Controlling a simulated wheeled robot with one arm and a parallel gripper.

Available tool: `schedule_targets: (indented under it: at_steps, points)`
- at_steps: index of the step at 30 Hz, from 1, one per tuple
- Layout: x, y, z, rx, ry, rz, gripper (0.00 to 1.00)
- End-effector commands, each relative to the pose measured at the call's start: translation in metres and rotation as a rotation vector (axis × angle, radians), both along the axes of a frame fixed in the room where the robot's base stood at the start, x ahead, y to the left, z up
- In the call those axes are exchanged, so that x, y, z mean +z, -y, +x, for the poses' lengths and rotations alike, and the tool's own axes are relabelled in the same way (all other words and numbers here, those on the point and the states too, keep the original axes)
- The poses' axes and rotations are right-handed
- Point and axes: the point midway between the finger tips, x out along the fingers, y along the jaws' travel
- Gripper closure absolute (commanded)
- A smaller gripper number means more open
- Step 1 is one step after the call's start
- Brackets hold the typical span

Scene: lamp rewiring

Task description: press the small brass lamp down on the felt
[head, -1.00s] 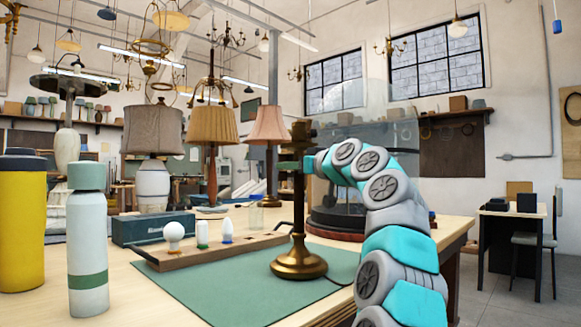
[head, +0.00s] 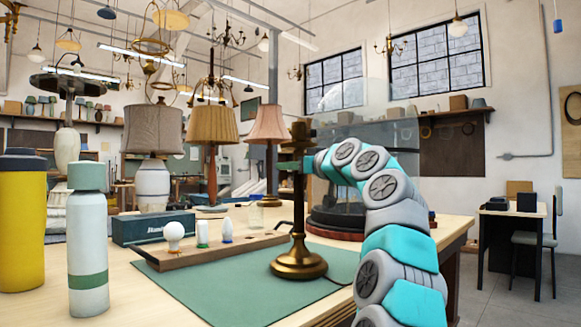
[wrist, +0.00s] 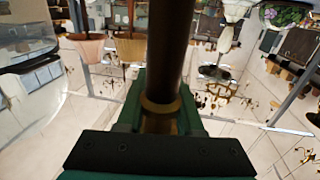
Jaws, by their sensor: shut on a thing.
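The small brass lamp (head: 298,262) stands upright on the green felt (head: 215,296), its round base resting on or just at the felt. It has a dark stem and no shade. My gripper (head: 296,165) is shut on the upper part of the stem, just below the socket. In the wrist view the dark stem (wrist: 165,50) runs between my green gripper fingers (wrist: 160,112), with a brass collar at the jaws. A dark cord leaves the base to the right.
A wooden tray (head: 190,258) with several bulbs lies left of the lamp. A white bottle (head: 88,240) and a yellow canister (head: 22,225) stand at the left. Shaded lamps and a glass dome (head: 365,150) stand behind. The felt's front is clear.

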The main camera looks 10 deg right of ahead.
Motion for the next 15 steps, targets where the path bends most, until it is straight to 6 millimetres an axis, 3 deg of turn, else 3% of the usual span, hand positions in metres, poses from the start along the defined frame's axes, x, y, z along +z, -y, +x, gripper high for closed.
schedule_targets:
  at_steps: [3, 4, 13, 15]
  points:
    - [-0.0041, -0.0003, 0.0019, 0.000, -0.007, -0.002, 1.00]
    - [-0.0040, -0.0003, 0.0019, 0.000, -0.007, -0.002, 0.63]
    - [-0.0006, -0.0001, 0.0003, 0.000, -0.001, 0.000, 0.30]
    - [-0.0001, -0.0002, 0.0001, 0.000, 0.000, -0.001, 0.30]
